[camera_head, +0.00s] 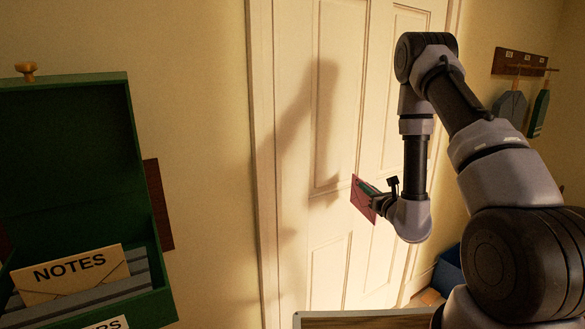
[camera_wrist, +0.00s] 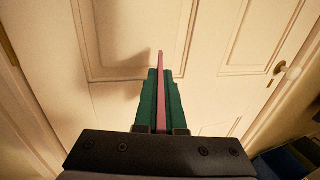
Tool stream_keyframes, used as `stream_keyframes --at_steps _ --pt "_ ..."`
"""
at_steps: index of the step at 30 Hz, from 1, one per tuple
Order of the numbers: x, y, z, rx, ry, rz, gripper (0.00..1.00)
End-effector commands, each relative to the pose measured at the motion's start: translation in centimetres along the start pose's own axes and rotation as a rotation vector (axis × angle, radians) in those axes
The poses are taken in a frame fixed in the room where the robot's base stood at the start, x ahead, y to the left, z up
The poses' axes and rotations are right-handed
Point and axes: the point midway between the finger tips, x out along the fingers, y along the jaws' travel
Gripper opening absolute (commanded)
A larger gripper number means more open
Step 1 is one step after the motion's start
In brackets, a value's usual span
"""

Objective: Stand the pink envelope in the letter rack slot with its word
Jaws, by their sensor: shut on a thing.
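The pink envelope (camera_head: 361,201) is held up in the air in front of the white door, tilted, and no word on it can be read. My gripper (camera_head: 371,190) is shut on it. In the wrist view the envelope (camera_wrist: 161,88) shows edge-on between the green fingers of my gripper (camera_wrist: 160,100) and sticks out past their tips. At the left of the head view is a green box-like rack (camera_head: 75,120) with grey slats (camera_head: 95,297). A tan envelope reading "NOTES" (camera_head: 70,277) stands in it. Below, a white label ending in "RS" (camera_head: 110,323) is cut off by the frame.
The panelled door (camera_head: 320,250) is behind my gripper. A wooden surface (camera_head: 365,320) shows at the bottom edge. A peg rail (camera_head: 520,62) with hanging things is on the right wall. A blue bin (camera_head: 449,270) stands low at right. Open air lies between gripper and rack.

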Motion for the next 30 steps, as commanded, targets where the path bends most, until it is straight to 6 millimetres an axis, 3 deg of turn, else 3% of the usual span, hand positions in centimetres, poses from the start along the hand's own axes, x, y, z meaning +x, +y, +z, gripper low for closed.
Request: stream_keyframes --at_steps 9,30 --pt "3.1 -5.8 -2.2 0.002 -0.002 -0.269 0.00" --pt "3.0 -5.9 -2.2 0.001 -0.001 -0.271 0.00"
